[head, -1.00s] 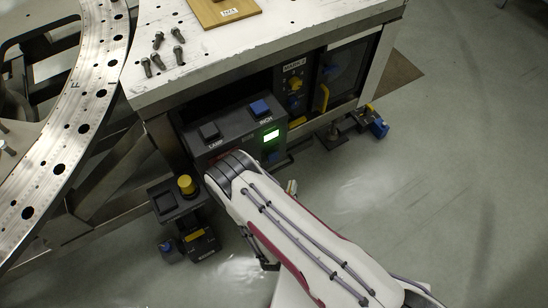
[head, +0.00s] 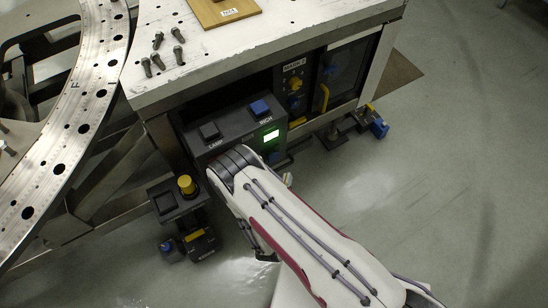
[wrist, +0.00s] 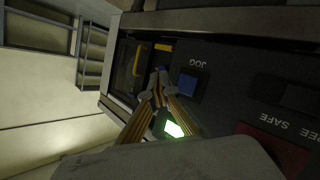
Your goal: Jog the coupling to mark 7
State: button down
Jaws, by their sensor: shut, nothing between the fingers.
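The control box (head: 235,130) stands under the white bench. Its top carries a blue button (head: 260,107) labelled INCH and a black button (head: 209,130) labelled LAMP. A green display (head: 271,135) is lit on it. In the wrist view a blue button (wrist: 187,85) sits by the label JOG, and a green light (wrist: 174,129) glows beneath my gripper (wrist: 157,82). My gripper is shut and empty, its tips just left of that blue button; contact cannot be told. My arm hides it in the head view. I cannot pick out the coupling for certain.
A curved metal ring (head: 72,112) with holes is at left. Several bolts (head: 158,40) and a wooden plate (head: 222,12) lie on the bench (head: 270,30). A yellow-button pedestal (head: 187,185) stands left of my arm.

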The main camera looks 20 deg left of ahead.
aim_at(276, 158)
jog(key=shift+w+a, duration=2)
jog(key=shift+w, duration=0.05)
jog(key=shift+w+a, duration=0.75)
jog(key=shift+a, duration=0.05)
dwell(2.1)
jog(key=shift+s+d, duration=0.75)
jog(key=shift+d, duration=0.05)
jog(key=shift+s, duration=0.1)
dwell(0.4)
jog(key=shift+s+d, duration=1.7)
jog(key=shift+d, duration=0.05)
